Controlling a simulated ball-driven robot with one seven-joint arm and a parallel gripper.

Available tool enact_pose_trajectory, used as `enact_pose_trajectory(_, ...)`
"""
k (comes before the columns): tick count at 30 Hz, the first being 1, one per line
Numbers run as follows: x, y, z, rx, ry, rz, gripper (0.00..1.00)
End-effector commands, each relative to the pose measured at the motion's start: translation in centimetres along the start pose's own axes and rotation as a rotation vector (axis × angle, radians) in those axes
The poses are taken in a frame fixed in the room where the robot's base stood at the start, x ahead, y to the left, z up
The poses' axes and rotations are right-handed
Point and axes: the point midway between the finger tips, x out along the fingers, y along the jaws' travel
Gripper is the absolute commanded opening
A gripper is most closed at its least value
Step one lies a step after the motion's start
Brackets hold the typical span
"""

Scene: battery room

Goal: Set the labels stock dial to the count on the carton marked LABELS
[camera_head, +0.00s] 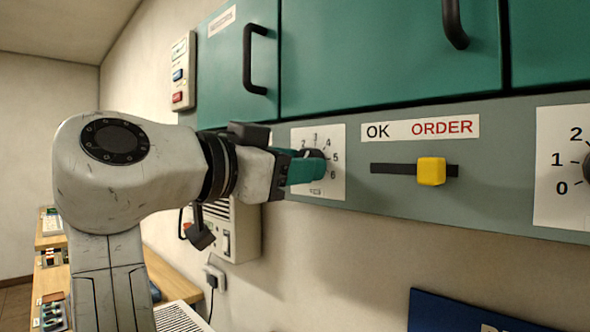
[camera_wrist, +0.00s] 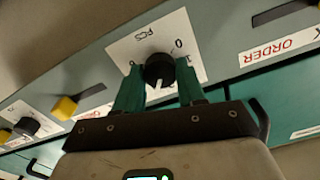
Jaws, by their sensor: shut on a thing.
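A black dial knob (camera_wrist: 157,70) sits on a white plate (camera_wrist: 125,45) marked PCS, seen upside down in the wrist view. My gripper (camera_wrist: 160,82) has its green fingers on both sides of the knob, shut on it. The knob's white pointer line points down in the wrist view; the number it meets cannot be read. In the head view the white dial plate (camera_head: 335,182) shows 2, 3, 4, 5 and 6, and my gripper (camera_head: 315,167) hides its left part. No name for this dial is readable. No carton marked LABELS is in view.
A yellow slider (camera_head: 431,171) stands in a slot below the OK / ORDER label (camera_head: 420,129). Another dial plate (camera_head: 562,200) is at the right edge. Green cabinet doors (camera_head: 385,55) with black handles are above. A switch box (camera_head: 183,72) hangs at left.

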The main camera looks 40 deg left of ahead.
Motion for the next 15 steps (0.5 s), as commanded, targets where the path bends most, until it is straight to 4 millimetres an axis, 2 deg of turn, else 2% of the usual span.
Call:
enact_pose_trajectory(1, 0.03, 0.05, 0.61, 0.011, -0.009, 0.004, 0.09)
enact_pose_trajectory(15, 0.04, 0.0, 0.62, 0.061, -0.01, 0.004, 0.09)
